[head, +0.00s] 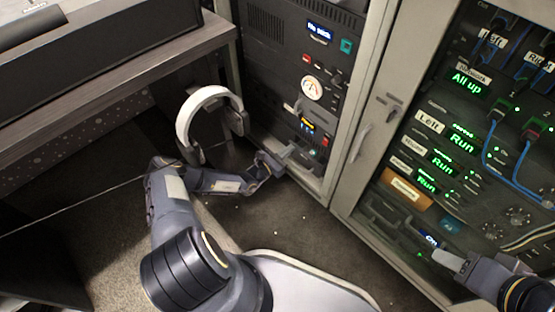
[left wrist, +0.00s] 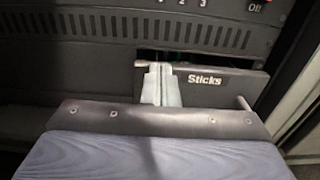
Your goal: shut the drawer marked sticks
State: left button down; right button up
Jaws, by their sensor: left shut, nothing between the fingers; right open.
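In the head view my left gripper (head: 285,155) is low at the rack, and the drawer is hard to make out there. My right gripper (head: 432,245) is open in front of the right cabinet.
The equipment rack (head: 290,60) has switches and displays above the drawer. The right cabinet (head: 365,150) holds lit modules and blue cables. Carpet floor (head: 270,225) lies clear below.

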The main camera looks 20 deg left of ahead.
aim_at(294, 144)
pick_arm(q)
jog(key=x, duration=0.3)
jog(key=shift+b, duration=0.3)
jog(key=shift+w+r, duration=0.1)
jog(key=shift+w, duration=0.15)
pick_arm(e)
jog(key=shift+f, duration=0.55)
pick_arm(q)
jog(key=shift+w, duration=0.1)
pick_arm(e)
jog(key=shift+s, duration=0.1)
